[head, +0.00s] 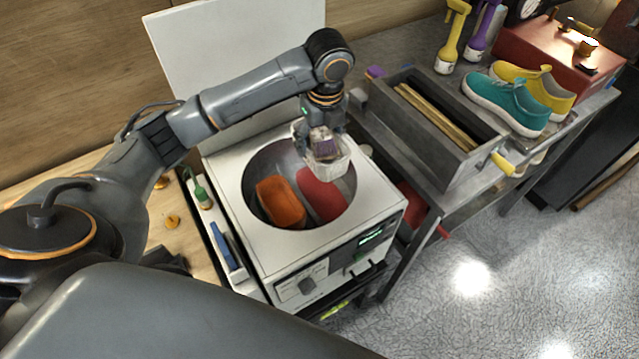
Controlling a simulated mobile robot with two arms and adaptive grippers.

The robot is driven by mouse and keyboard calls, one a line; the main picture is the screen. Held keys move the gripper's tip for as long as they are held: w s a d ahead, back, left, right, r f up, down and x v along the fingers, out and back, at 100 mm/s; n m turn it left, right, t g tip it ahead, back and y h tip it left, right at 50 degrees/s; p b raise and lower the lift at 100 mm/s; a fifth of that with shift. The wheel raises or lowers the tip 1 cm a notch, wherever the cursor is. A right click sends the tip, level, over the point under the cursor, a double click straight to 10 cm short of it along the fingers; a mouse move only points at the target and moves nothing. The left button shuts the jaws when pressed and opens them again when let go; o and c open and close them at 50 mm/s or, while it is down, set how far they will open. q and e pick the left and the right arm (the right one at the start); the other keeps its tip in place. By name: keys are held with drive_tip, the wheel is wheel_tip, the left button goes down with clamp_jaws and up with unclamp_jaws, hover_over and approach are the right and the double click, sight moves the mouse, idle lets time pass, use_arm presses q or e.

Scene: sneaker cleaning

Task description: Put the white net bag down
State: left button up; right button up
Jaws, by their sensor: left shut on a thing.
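My left gripper (325,130) points down over the far right side of the washer's round opening. It is shut on the white net bag (327,165), which hangs below the fingers with something purple showing in it. The washer (375,212) is a white top-loader with its lid (215,50) raised at the back. Inside its drum lie an orange item (280,203) and a red item (322,193). The bag is above the red item and hides part of it; I cannot tell whether they touch. My right gripper is not in view.
A grey bin (447,165) with wooden slats stands on the bench to the right. Teal (505,103) and yellow (545,82) sneakers, spray bottles and a red box (555,55) are behind it. A narrow tray (208,218) holding tools runs along the washer's left side.

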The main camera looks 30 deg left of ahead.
use_arm(q)
drive_tip(key=shift+f+p, duration=0.85)
drive_tip(key=shift+f, duration=6.65)
drive_tip(key=shift+f, duration=0.15)
drive_tip(key=o, duration=1.3)
drive_tip(key=shift+r, duration=0.3)
drive_tip(key=r, duration=0.4)
drive_tip(key=d+r+b, duration=0.1)
drive_tip(key=r, duration=0.6)
drive_tip(key=shift+s+d+r, duration=0.15)
drive_tip(key=shift+s+r, duration=0.2)
